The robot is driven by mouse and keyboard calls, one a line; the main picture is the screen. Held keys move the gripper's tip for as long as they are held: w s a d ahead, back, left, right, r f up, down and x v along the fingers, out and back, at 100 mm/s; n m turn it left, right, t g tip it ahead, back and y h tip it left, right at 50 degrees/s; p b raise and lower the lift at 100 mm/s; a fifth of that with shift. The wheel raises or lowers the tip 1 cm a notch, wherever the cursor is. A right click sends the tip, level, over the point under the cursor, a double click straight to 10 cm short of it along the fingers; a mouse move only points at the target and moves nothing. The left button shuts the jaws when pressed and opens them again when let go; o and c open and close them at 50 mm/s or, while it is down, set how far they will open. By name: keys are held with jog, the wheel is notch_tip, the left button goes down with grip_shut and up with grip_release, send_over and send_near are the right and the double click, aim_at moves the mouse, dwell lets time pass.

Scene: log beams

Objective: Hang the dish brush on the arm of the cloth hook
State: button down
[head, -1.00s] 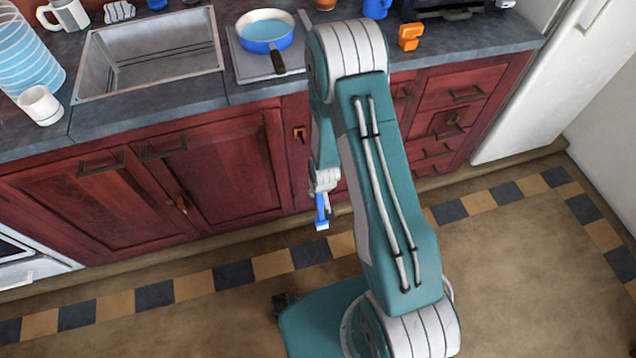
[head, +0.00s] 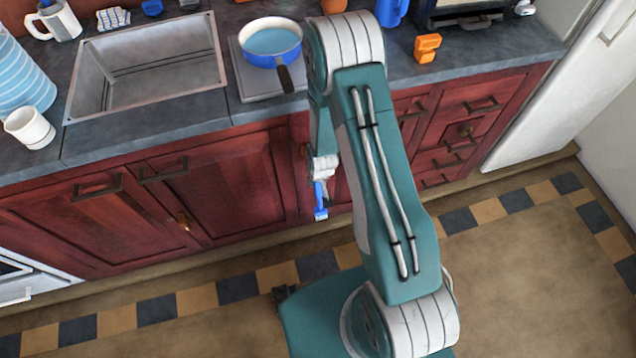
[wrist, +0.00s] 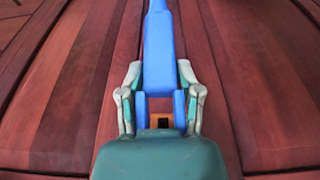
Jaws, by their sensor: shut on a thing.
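The dish brush (head: 320,200) is blue with a pale end that hangs lowest in the head view. In the wrist view its blue handle (wrist: 158,50) runs up the middle, with two blue prongs around an opening near my palm. My gripper (wrist: 160,76) is shut on the brush, one finger on each side. In the head view my gripper (head: 321,178) is in front of the red cabinet. A small orange-brown piece with a dark middle, apparently the cloth hook (wrist: 163,120), shows between the prongs. I cannot tell whether it passes through the opening. In the head view my arm mostly hides it.
Red cabinet doors (head: 225,180) stand close behind the brush. On the counter above are a sink (head: 150,65), a blue pan (head: 270,45) with its handle toward the edge, a white mug (head: 29,127) and an orange object (head: 428,47). The floor in front is clear.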

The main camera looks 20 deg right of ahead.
jog(key=w+f, duration=0.1)
jog(key=w, duration=0.7)
jog(key=shift+w+f, duration=0.2)
jog(key=shift+f, duration=0.1)
dwell(0.7)
dwell(0.6)
